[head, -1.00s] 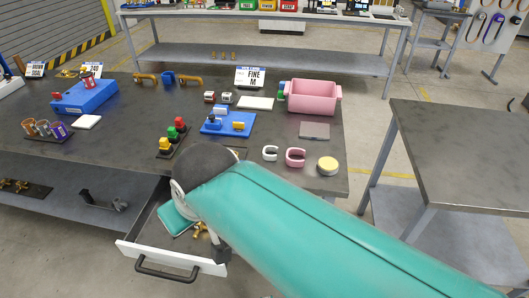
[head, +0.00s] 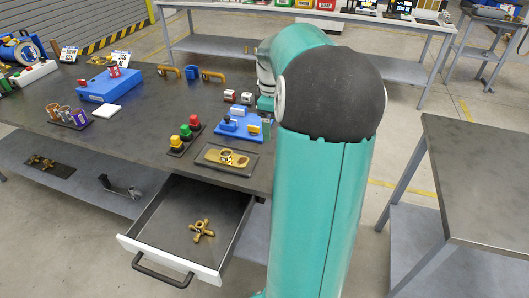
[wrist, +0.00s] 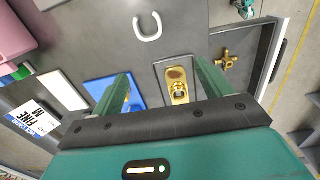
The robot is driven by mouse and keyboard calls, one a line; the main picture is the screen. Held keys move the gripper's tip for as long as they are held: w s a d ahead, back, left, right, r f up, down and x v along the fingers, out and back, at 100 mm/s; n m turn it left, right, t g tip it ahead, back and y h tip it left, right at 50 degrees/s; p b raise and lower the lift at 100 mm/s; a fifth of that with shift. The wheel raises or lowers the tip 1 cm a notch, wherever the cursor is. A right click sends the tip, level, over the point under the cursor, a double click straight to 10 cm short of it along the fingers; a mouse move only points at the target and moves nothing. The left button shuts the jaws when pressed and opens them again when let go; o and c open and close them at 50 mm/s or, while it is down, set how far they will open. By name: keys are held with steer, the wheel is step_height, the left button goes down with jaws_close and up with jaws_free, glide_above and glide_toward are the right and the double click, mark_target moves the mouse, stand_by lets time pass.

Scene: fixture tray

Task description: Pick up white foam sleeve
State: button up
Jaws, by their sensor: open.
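The white foam sleeve (wrist: 148,37) is a white C-shaped piece lying on the dark bench top, at the top middle of the wrist view. In the head view it is hidden behind my arm. My gripper (wrist: 162,70) is open, with its two green fingers apart and nothing held between them. The sleeve lies beyond the fingertips in the wrist view, apart from them.
A blue fixture (head: 241,126) and a dark tray with a brass plate (head: 213,156) are near my gripper. A pink bin (wrist: 22,32) stands left in the wrist view. The drawer (head: 160,245) is open, holding a brass handwheel (head: 202,230). Several colored buttons (head: 185,132) stand nearby.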

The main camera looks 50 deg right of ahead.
steer(key=d+f, duration=0.1)
steer(key=f, duration=0.2)
steer(key=s+d+f, duration=0.1)
steer(key=f, duration=0.2)
steer(key=d+f, duration=0.1)
steer(key=f, duration=0.2)
steer(key=shift+s+d+f, duration=0.15)
steer(key=shift+s+f, duration=0.05)
steer(key=shift+s, duration=0.1)
steer(key=f, duration=0.5)
steer(key=shift+s+f, duration=0.2)
steer(key=shift+f, duration=0.15)
steer(key=c, duration=0.9)
